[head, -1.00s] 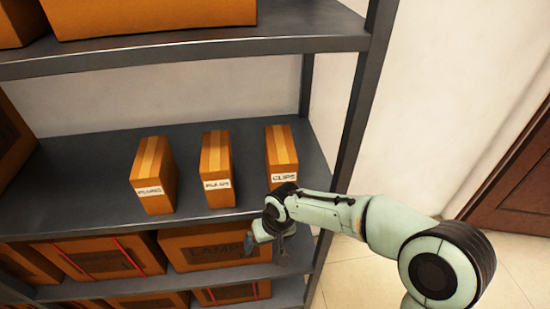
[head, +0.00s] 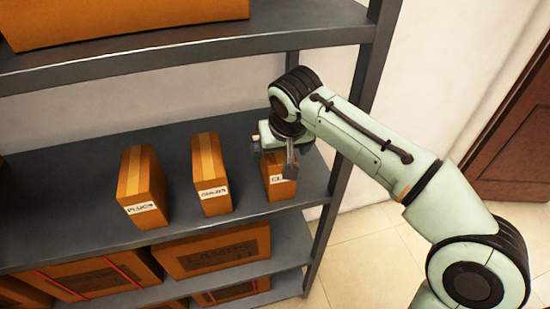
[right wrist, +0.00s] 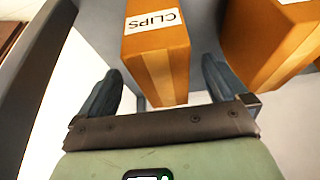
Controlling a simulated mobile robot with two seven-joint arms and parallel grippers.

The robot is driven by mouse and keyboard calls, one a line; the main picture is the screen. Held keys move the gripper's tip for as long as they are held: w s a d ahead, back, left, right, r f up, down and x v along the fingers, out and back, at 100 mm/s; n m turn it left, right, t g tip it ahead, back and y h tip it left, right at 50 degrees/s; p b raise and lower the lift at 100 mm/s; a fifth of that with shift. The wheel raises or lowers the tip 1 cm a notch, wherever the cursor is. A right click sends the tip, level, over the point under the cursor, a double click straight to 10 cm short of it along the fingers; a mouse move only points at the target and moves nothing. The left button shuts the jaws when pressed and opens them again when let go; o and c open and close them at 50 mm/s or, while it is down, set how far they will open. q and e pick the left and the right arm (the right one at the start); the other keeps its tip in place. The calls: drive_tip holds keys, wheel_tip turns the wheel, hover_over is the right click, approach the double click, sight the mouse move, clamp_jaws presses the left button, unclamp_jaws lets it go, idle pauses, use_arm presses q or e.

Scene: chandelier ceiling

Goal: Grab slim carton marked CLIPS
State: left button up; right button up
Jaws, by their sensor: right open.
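The slim orange carton marked CLIPS (head: 281,190) stands upright at the right end of the middle shelf. Its upper part is hidden behind my right gripper (head: 274,158) in the head view. In the right wrist view the carton (right wrist: 158,45) shows its white CLIPS label and a paler tape strip. My right gripper (right wrist: 160,88) is open there, one finger to each side of the carton's near end. I cannot tell whether the fingers touch it. My left gripper is not in view.
Two similar slim cartons stand to the left on the same shelf (head: 75,180): a middle one (head: 209,178) and a left one (head: 141,188). A shelf board (head: 190,48) hangs above, and a post (head: 350,140) rises at right. Larger boxes (head: 212,250) fill the shelf below.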

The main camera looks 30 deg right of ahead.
drive_tip(key=w, duration=0.1)
drive_tip(key=w+d+p, duration=0.1)
drive_tip(key=w, duration=0.1)
drive_tip(key=shift+w+r, duration=0.1)
drive_tip(key=shift+w, duration=0.2)
drive_tip(key=x, duration=0.3)
drive_tip(key=shift+w+r, duration=0.1)
drive_tip(key=shift+w, duration=0.05)
drive_tip(key=shift+f, duration=0.2)
drive_tip(key=shift+f, duration=0.3)
drive_tip(key=shift+r, duration=0.1)
drive_tip(key=c, duration=1.8)
